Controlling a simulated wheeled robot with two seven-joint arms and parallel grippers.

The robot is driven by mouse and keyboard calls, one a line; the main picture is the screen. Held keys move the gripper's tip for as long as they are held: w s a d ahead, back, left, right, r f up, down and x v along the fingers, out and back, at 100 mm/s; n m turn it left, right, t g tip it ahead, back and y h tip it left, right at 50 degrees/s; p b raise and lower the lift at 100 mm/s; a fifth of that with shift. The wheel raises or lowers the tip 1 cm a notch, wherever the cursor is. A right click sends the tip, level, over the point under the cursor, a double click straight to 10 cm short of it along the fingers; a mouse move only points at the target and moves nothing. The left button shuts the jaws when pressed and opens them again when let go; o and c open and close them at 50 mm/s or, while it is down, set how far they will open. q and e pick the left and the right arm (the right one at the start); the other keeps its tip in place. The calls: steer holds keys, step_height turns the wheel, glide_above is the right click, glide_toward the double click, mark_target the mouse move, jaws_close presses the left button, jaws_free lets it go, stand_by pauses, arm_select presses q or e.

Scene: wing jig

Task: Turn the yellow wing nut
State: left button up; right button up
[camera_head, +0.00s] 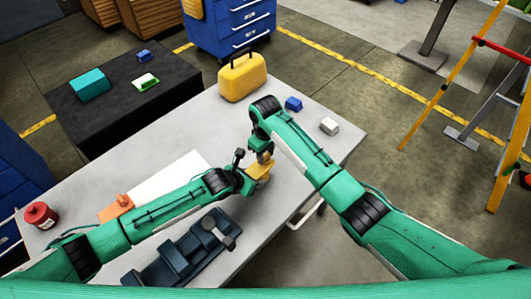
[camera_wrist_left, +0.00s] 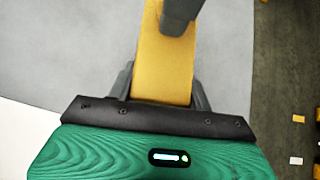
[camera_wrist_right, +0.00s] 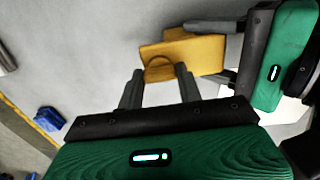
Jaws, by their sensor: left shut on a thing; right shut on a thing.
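A yellow part (camera_head: 258,174) is held between my two grippers above the grey table. In the right wrist view it is a flat yellow plate (camera_wrist_right: 200,55) with a rounded yellow piece, apparently the wing nut (camera_wrist_right: 160,69), at its near edge. My left gripper (camera_head: 249,178) is shut on the plate, which shows as a yellow bar (camera_wrist_left: 163,65) between its fingers in the left wrist view. My right gripper (camera_head: 264,159) comes from above; its fingertips (camera_wrist_right: 160,72) stand either side of the rounded piece and are shut on it. The exact contact is partly hidden.
A yellow case (camera_head: 242,78), a blue block (camera_head: 293,104) and a pale block (camera_head: 329,127) stand farther back on the table. A dark tray (camera_head: 150,271) lies in front, a red can (camera_head: 40,215) at the left. A white sheet (camera_head: 165,180) lies behind my left arm.

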mark_target(265, 155)
steer(key=o, duration=1)
step_height(265, 155, up, 12)
arm_select(q)
steer(key=shift+f, duration=0.2)
arm_select(e)
steer(key=shift+f, duration=0.1)
stand_by(0.4)
arm_select(q)
steer(key=o, duration=1.4)
steer(key=b+v, duration=0.3)
steer(key=v, duration=1)
steer(key=shift+s+a+r, duration=0.15)
steer(key=shift+s+r, duration=0.1)
steer(key=shift+r, duration=0.05)
arm_select(e)
step_height(265, 155, down, 3)
steer(key=shift+r, duration=0.15)
